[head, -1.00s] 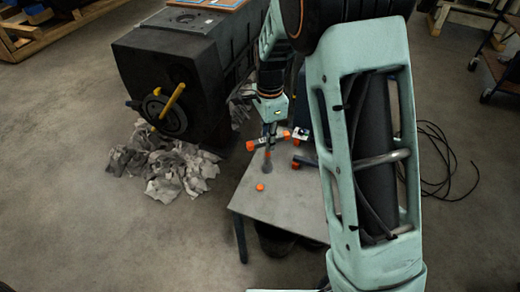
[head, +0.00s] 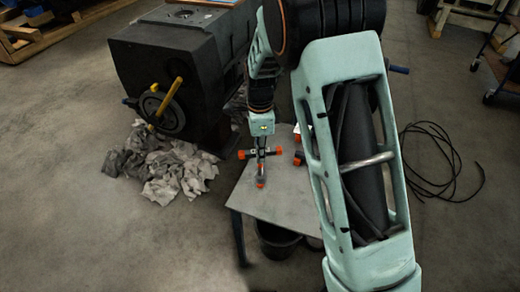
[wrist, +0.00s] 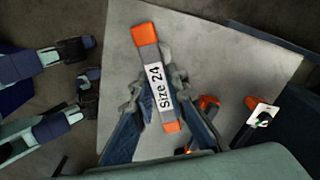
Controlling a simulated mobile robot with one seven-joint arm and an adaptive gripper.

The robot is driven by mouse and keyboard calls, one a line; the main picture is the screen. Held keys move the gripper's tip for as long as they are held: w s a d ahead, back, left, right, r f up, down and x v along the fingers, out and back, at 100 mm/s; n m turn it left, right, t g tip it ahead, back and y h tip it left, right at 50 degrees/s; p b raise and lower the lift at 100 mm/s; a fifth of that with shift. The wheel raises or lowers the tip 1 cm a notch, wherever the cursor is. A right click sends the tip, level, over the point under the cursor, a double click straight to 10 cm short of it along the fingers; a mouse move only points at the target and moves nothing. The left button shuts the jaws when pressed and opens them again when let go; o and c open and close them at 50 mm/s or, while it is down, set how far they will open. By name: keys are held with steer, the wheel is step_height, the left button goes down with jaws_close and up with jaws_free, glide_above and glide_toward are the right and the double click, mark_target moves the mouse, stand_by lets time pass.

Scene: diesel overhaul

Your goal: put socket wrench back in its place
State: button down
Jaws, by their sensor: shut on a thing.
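The socket wrench (wrist: 156,78) appears in the wrist view as a grey bar with orange ends and a white label reading "Size 24". My gripper (wrist: 158,92) is shut on it, with one finger on each side of the bar. In the head view my gripper (head: 261,168) is low over the grey table, and an orange end (head: 260,183) shows just below it. I cannot tell whether the wrench touches the table top. No place marked for the wrench can be made out.
The grey table (head: 270,208) has bare room at its front. Orange-tipped parts (head: 299,158) lie to the right, and a white tag (wrist: 262,115) shows in the wrist view. A dark engine block (head: 165,60) and crumpled rags (head: 160,165) are to the left. A cable (head: 445,160) lies at right.

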steer(key=shift+f, duration=0.55)
stand_by(0.4)
steer(key=shift+f+b, duration=0.7)
steer(key=shift+f, duration=0.4)
steer(key=c, duration=1.8)
jaws_free()
steer(key=o, duration=0.5)
steer(key=shift+o, duration=0.2)
steer(key=shift+r, duration=0.15)
steer(key=shift+r+p, duration=3.35)
steer(key=shift+r, duration=1.05)
